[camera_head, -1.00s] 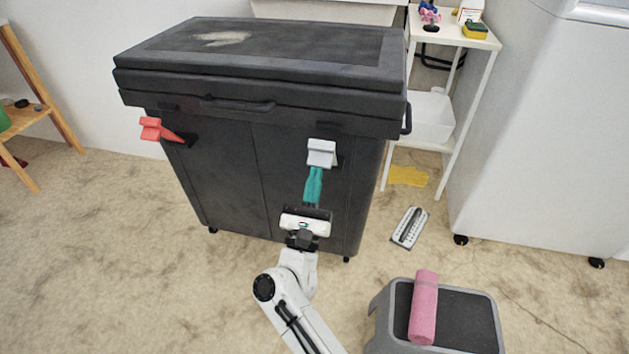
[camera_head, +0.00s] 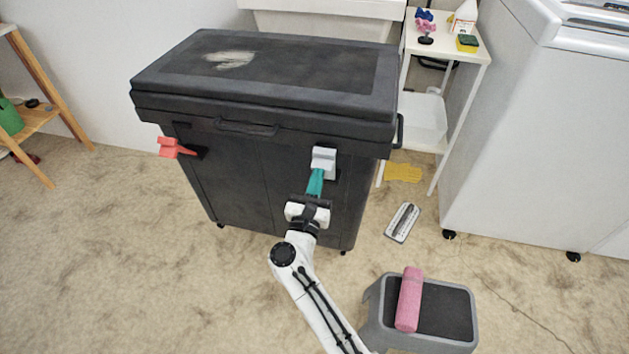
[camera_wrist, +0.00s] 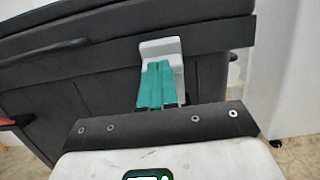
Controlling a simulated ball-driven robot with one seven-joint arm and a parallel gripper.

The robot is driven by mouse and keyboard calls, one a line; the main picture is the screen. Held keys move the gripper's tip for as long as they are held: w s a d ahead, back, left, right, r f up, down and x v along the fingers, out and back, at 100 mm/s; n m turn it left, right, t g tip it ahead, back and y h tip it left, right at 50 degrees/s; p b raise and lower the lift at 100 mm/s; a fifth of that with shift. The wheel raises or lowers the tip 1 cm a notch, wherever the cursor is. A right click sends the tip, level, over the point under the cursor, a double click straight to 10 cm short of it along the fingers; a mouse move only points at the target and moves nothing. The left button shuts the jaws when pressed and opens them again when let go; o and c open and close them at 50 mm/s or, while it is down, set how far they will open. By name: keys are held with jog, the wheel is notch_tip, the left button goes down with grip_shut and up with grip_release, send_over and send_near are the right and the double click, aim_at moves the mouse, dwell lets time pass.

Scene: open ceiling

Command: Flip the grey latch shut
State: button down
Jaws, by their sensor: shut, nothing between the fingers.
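The grey latch (camera_head: 323,161) is on the right part of the front of a black chest (camera_head: 250,185), just below the lid. It also shows in the wrist view (camera_wrist: 160,50), with its wide upper end toward the lid. My gripper (camera_head: 317,178) has teal fingers that are together and empty. In the wrist view the fingers (camera_wrist: 157,85) cover the latch's lower part. The tips are at the latch; whether they touch it I cannot tell. The chest's lid (camera_head: 290,70) is down.
A red latch (camera_head: 174,148) sticks out at the chest's left front. A grey step stool (camera_head: 447,305) with a pink roll (camera_head: 409,299) stands at lower right. A white shelf (camera_head: 447,45) and a white appliance (camera_head: 535,150) stand to the right.

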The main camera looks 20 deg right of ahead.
aim_at(322, 155)
jog(key=shift+w+d+r+g+y+p, duration=0.45)
jog(key=shift+w+r+g+y+p, duration=0.25)
jog(key=shift+p, duration=0.95)
jog(key=shift+w+d+r, duration=0.2)
jog(key=shift+d+r, duration=0.05)
jog(key=shift+w+r+p, duration=0.25)
jog(key=shift+r+p, duration=0.05)
jog(key=shift+r, duration=0.05)
jog(key=shift+s, duration=0.1)
